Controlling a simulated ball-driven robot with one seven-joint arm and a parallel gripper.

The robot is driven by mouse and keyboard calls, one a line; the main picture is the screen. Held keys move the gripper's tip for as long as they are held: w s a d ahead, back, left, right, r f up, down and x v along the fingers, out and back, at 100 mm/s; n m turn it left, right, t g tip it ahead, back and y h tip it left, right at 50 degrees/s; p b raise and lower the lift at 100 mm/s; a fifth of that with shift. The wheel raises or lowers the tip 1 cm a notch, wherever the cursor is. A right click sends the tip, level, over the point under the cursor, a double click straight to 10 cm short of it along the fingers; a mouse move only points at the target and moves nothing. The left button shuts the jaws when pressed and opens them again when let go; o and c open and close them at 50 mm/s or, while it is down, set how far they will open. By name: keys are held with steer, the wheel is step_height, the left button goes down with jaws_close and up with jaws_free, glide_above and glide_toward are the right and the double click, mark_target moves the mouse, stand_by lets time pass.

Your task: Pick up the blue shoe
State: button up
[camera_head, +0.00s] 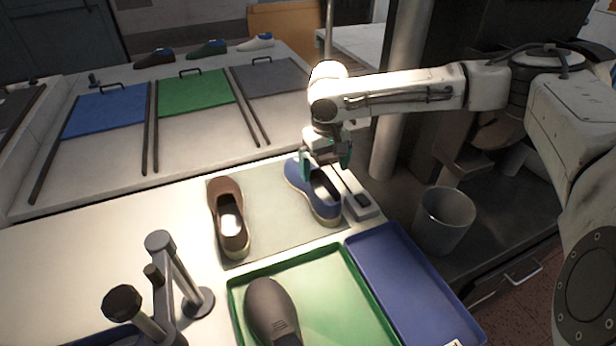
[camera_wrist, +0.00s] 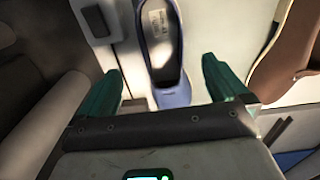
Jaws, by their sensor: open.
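The blue shoe (camera_head: 319,196) lies on a pale grey-green mat (camera_head: 271,203) on the white table, opening up, beside a brown shoe (camera_head: 229,222). My gripper (camera_head: 325,163) is above the far end of the blue shoe and partly hides it. In the wrist view the blue shoe (camera_wrist: 165,62) reaches down between the green fingers of my gripper (camera_wrist: 168,88), with a gap on both sides. The fingers are open and hold nothing. The brown shoe (camera_wrist: 288,62) shows at the right of that view.
A green tray (camera_head: 237,292) with a dark shoe last (camera_head: 271,312) and a blue tray (camera_head: 412,283) lie in front. A pale block (camera_head: 357,203) sits right beside the blue shoe. A metal stand (camera_head: 165,280) is at front left; a bin (camera_head: 444,218) is at right.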

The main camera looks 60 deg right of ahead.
mark_target(324, 180)
step_height(324, 180, down, 5)
steer(key=shift+d+f, duration=0.1)
steer(key=shift+w+f+p, duration=0.2)
steer(key=shift+f+p, duration=0.2)
steer(key=shift+f, duration=1)
steer(key=shift+w+f+p, duration=0.15)
steer(key=shift+f+p, duration=0.2)
steer(key=shift+f, duration=1)
steer(key=c, duration=1.4)
